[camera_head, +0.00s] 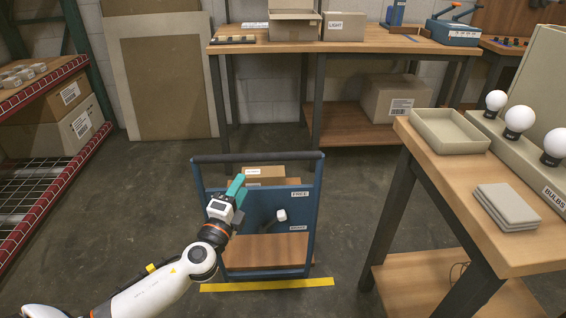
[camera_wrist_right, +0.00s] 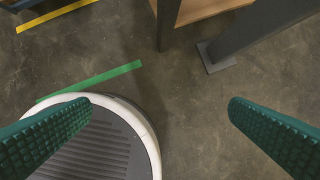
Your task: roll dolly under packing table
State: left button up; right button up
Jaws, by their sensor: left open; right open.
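The dolly is a blue-framed cart (camera_head: 313,215) with a dark top bar and wooden decks, standing on the floor in the middle of the head view. Its panel has a label reading FREE, a lower label too small to read surely, and a lever with a pale knob (camera_head: 281,215). My left gripper (camera_head: 237,187), with teal fingers, is open in front of the dolly's left part; contact cannot be told. Behind stands a wooden table (camera_head: 270,46) with cartons; no label marks it as the packing table. My right gripper (camera_wrist_right: 160,135) is open and empty above the floor.
A yellow floor strip (camera_head: 268,285) lies at the dolly's near side. A bench (camera_head: 445,170) with a tray and bulbs stands right, a red-edged rack (camera_head: 45,85) left. A carton (camera_head: 395,98) sits on the back table's lower shelf. A green strip (camera_wrist_right: 90,82) marks the floor.

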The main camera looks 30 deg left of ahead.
aim_at(256, 161)
pick_arm(q)
jog(key=x, duration=0.3)
jog(key=r+x, duration=0.1)
jog(key=x, duration=0.3)
jog(key=d+x, duration=0.1)
jog(key=x, duration=0.3)
jog(key=shift+r+p, duration=0.35)
jog(key=shift+w+a+r, duration=0.1)
jog(key=shift+w, duration=0.4)
pick_arm(e)
jog(key=shift+f, duration=0.9)
pick_arm(q)
grip_shut()
